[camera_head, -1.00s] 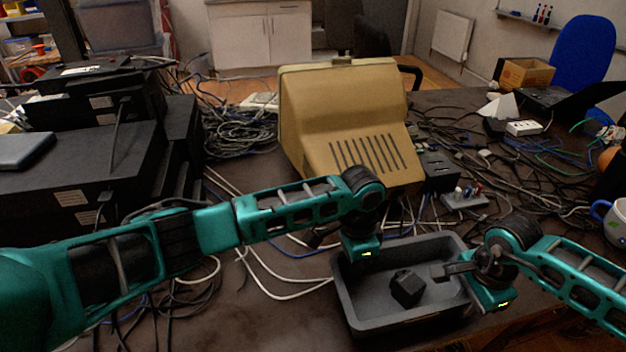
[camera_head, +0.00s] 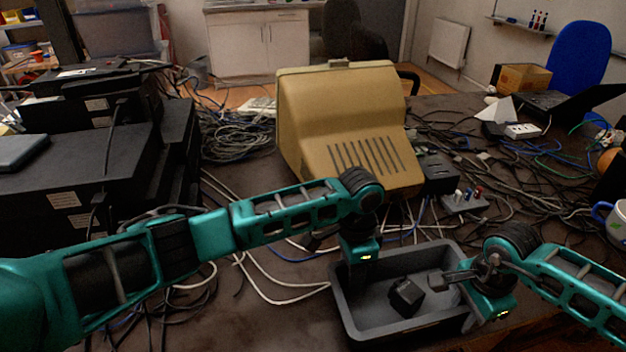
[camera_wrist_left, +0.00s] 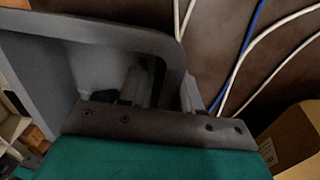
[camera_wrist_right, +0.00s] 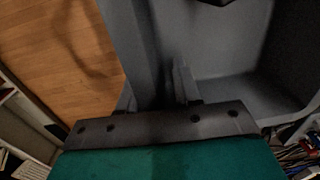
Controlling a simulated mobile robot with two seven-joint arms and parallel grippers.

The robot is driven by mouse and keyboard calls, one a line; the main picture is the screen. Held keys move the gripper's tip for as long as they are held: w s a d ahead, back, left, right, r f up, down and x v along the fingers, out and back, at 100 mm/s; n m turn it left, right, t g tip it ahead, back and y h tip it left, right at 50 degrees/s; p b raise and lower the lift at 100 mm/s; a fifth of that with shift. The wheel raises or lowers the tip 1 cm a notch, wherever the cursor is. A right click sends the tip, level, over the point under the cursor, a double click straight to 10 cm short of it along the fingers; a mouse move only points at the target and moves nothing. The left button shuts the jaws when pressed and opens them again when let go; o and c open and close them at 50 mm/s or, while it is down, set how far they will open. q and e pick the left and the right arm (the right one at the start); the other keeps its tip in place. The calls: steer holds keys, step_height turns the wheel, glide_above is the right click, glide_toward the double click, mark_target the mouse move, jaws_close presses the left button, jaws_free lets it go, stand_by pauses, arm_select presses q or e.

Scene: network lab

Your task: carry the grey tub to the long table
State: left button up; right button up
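The grey tub (camera_head: 376,316) is in the lower middle of the head view, level, with a small black block (camera_head: 406,297) inside. My left gripper (camera_head: 355,268) is at its left wall. In the left wrist view the fingers lie on either side of the tub's rim (camera_wrist_left: 120,32), closed on it. My right gripper (camera_head: 460,277) is at the right wall. In the right wrist view its fingers straddle the tub's wall (camera_wrist_right: 135,45). Whether the tub's bottom touches the table is hidden. A dark, cable-covered table (camera_head: 270,262) lies beneath and behind; I cannot tell whether it is the long table.
A beige monitor (camera_head: 345,120) stands behind the tub, with a power strip (camera_head: 465,202) beside it. Black equipment boxes (camera_head: 75,170) fill the left. A mug (camera_head: 614,222) stands at the right. Wooden floor (camera_wrist_right: 70,50) shows beside the tub in the right wrist view.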

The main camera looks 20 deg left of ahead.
steer(key=shift+r, duration=0.2)
arm_select(q)
step_height(320, 180, up, 11)
steer(key=shift+w+a+f, duration=0.2)
arm_select(e)
step_height(320, 180, up, 12)
steer(key=shift+s+d+f, duration=0.15)
steer(key=shift+s+d, duration=0.05)
steer(key=shift+s, duration=0.05)
stand_by(0.3)
